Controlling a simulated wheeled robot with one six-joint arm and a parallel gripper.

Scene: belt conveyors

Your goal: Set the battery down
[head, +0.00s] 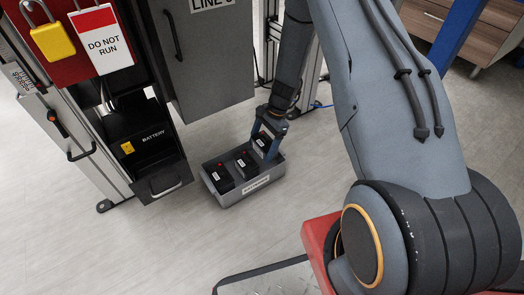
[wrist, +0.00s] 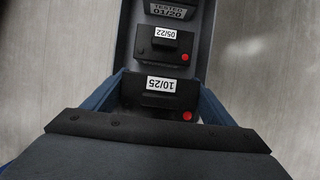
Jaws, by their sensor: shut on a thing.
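My gripper (head: 266,140) is shut on a black battery (wrist: 160,92) at the near end of a grey tray on the floor. Its white label appears to read 10/25, and a red dot sits at its right corner. The blue fingers lie on either side of it. The same battery shows partly in the head view (head: 262,145). The tray (head: 262,180) holds two more black batteries, one labelled 05/22 (wrist: 165,44) and one at the far end marked TESTED (wrist: 168,10). Whether the held battery touches the tray floor is hidden.
An open black battery compartment (head: 150,150) with a pulled-down front (head: 164,184) stands left of the tray. A grey cabinet door (head: 205,60) hangs open behind. A yellow padlock (head: 52,42) and a DO NOT RUN tag (head: 103,42) hang upper left. Floor in front is clear.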

